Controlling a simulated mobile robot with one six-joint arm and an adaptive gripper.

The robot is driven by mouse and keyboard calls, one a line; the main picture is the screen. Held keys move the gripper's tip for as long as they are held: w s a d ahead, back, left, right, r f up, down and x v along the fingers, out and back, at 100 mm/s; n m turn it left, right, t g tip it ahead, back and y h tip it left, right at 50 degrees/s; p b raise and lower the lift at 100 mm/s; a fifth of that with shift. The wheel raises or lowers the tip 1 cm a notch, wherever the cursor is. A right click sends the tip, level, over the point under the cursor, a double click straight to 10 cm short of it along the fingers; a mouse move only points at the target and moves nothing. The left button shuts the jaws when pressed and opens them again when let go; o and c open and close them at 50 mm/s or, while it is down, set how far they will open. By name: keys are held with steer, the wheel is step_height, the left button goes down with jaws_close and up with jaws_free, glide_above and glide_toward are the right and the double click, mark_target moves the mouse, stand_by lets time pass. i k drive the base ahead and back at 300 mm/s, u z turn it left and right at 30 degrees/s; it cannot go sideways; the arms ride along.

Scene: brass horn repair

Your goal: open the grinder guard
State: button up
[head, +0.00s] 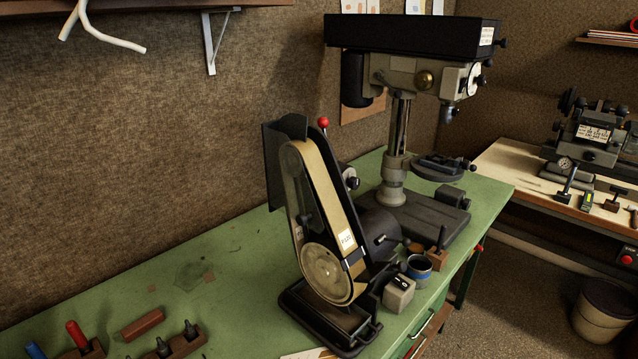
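The belt grinder (325,230) stands on the green bench in the head view. Its tan sanding belt (330,190) runs up at a slant from a round wheel (326,274) at the bottom, and both are exposed on the side facing me. A dark panel (273,165) stands at the left edge of the grinder and looks like its guard, swung out to the side. I cannot tell its exact angle or see its hinge clearly. A red-knobbed lever (323,123) rises behind the belt. My gripper is not in view.
A drill press (396,150) stands behind the grinder. A small grey box (398,293) and a blue-banded tin (419,268) sit close to its right. Tool holders (178,343) and a brown block (143,323) lie front left. The green bench (225,255) left of the grinder is mostly clear.

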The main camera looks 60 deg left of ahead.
mark_target(301, 218)
steer(key=z, duration=0.75)
steer(key=i, duration=1)
steer(key=u, duration=4.4)
steer(key=i, duration=0.1)
steer(key=z, duration=1.8)
